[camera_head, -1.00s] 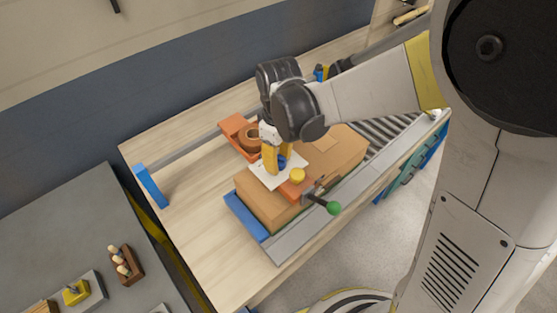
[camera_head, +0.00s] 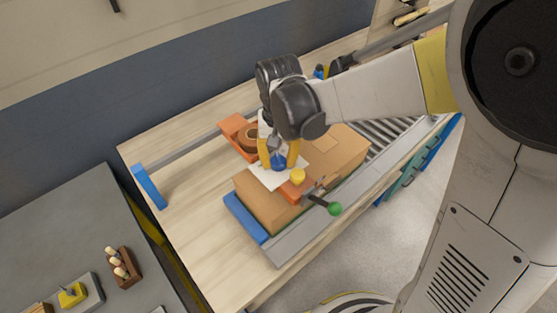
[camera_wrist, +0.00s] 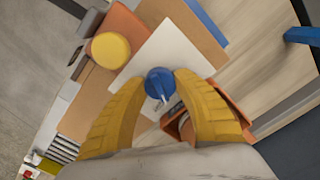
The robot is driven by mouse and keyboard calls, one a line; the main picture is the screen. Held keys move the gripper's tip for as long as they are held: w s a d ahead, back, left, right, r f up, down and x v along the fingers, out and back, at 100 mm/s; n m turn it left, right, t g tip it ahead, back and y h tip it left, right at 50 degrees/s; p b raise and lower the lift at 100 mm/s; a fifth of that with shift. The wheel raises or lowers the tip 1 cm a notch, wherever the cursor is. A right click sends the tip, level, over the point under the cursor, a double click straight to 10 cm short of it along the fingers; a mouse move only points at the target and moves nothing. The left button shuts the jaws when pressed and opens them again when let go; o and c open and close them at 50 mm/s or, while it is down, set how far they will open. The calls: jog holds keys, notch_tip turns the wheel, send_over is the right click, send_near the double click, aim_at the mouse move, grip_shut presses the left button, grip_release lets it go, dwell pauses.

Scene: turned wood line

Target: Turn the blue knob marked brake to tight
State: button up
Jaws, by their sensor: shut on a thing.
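The blue knob (camera_head: 278,163) sits at the white plate (camera_head: 262,177) on top of a brown cardboard box (camera_head: 253,198). In the wrist view the round blue knob (camera_wrist: 158,80) has a pale pointer-like strip on its near side. Its marks and any "tight" label cannot be read. My gripper (camera_head: 279,157) points down over the plate, its yellow fingers on either side of the knob and shut on it. The wrist view also shows my gripper (camera_wrist: 161,84) with its fingertips touching the knob.
A yellow round knob (camera_head: 298,176) on an orange block and a green-tipped lever (camera_head: 335,208) stand close to the right. An orange tray (camera_head: 234,124) with a brown roll lies behind. Rollers (camera_head: 378,130) run to the right.

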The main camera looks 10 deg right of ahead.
jog(key=shift+m, duration=2.2)
jog(key=o, duration=1.2)
